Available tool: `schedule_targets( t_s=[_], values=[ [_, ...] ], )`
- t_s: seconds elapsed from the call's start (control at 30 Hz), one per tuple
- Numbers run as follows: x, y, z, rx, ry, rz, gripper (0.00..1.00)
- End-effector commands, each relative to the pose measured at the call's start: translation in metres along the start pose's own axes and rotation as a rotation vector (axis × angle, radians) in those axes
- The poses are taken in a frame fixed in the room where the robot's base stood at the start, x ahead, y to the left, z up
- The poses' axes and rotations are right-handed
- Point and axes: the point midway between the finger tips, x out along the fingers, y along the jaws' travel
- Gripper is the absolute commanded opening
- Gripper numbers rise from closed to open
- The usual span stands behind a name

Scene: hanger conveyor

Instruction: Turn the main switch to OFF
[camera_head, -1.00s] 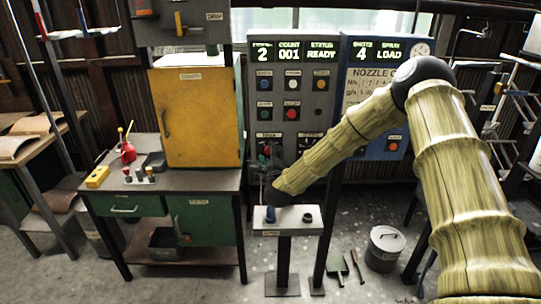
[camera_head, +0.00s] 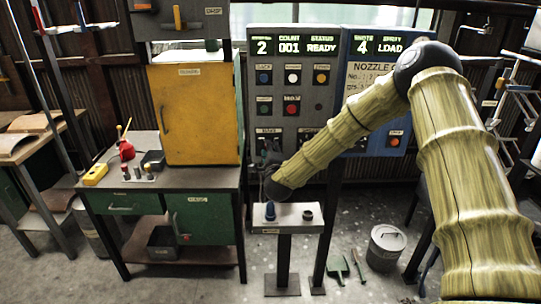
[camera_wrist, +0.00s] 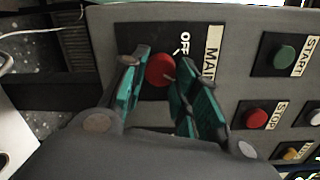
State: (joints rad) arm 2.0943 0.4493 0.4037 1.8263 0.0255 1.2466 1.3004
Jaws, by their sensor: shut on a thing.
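The main switch has a red round knob (camera_wrist: 160,71) on a dark plate in the wrist view. The knob's pointer direction is not clear. In the head view my gripper (camera_head: 267,160) is at the lower left of the grey control panel (camera_head: 258,130), and it and the dark arm end largely hide the switch.
A green START button (camera_wrist: 284,56) and a red STOP button (camera_wrist: 255,118) sit close by on the panel. A pedestal box (camera_head: 290,214) with a blue knob stands just below my gripper. A yellow cabinet (camera_head: 195,115) on a bench is to the left.

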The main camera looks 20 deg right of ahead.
Motion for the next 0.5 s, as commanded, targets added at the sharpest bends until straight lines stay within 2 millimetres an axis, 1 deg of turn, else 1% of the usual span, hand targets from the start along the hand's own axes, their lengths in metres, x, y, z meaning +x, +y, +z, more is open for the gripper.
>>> schedule_targets(
  t_s=[0.03,0.5],
  values=[
    [0.0002,0.0022,0.0001,-0.042,0.0,0.001,0.06],
    [-0.0003,0.0008,0.0012,-0.49,0.024,0.037,0.06]
  ],
)
